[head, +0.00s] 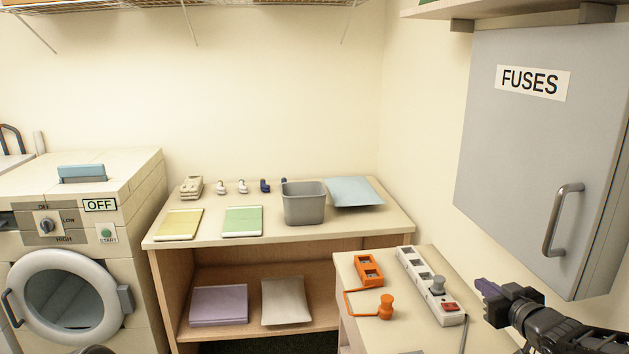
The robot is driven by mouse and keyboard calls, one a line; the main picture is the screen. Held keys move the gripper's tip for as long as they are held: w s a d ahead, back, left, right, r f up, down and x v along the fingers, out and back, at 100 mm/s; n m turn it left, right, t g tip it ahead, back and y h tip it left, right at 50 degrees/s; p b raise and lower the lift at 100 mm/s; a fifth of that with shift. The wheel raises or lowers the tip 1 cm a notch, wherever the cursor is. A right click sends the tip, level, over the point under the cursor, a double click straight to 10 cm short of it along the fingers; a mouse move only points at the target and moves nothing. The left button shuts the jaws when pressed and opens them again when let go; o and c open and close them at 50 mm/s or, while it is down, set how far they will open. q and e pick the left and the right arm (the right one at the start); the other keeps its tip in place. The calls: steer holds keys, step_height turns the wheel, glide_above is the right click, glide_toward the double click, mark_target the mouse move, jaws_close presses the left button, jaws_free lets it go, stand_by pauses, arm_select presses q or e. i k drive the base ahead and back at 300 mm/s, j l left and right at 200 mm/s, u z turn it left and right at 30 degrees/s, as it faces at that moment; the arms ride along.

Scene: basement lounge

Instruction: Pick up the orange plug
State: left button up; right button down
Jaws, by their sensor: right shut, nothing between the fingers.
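The orange plug (387,305) stands on the small wooden table (362,333) at the lower right. An orange cord runs from it to an orange socket block (368,268) behind it. A white power strip (414,265) lies to the right, with a grey plug (437,285) in it and a red switch near its front end. My right gripper (482,287) is shut and empty, to the right of the strip and apart from the orange plug.
A grey fuse cabinet (540,150) with a handle hangs above my right arm. A wooden shelf desk (280,227) behind holds a grey bin (304,204), folded cloths and several small items. A washing machine (80,240) stands at the left.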

mark_target(385, 309)
steer(key=k+j, duration=0.8)
steer(key=j, duration=0.1)
